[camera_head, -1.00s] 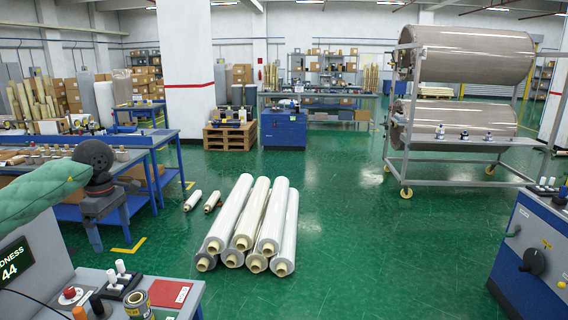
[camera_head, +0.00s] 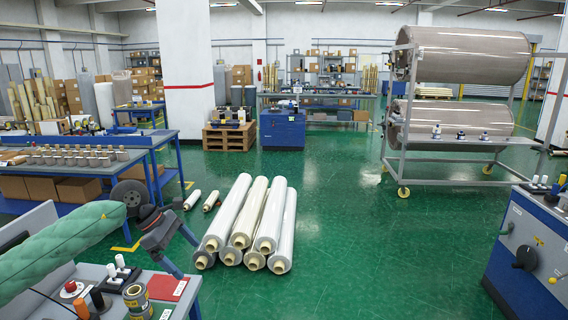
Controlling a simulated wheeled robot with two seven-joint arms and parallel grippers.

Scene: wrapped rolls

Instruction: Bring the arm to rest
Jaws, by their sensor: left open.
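My left arm, in a green padded sleeve (camera_head: 62,246), comes in from the left edge above the grey bench. My left gripper (camera_head: 186,250) is dark grey, open and empty, and points down and to the right. In the picture it lies just left of the near ends of the wrapped rolls (camera_head: 240,228); I see no contact with them. Several of these long rolls in clear or cream wrap lie stacked on the green floor, their tan cores facing me. My right gripper is not in view.
A grey bench (camera_head: 190,300) with a tape roll (camera_head: 137,299) and a red card (camera_head: 167,287) is below my arm. A blue table (camera_head: 150,142) stands behind it. Two small rolls (camera_head: 192,199) lie on the floor. A blue machine (camera_head: 530,250) stands at right. The middle floor is clear.

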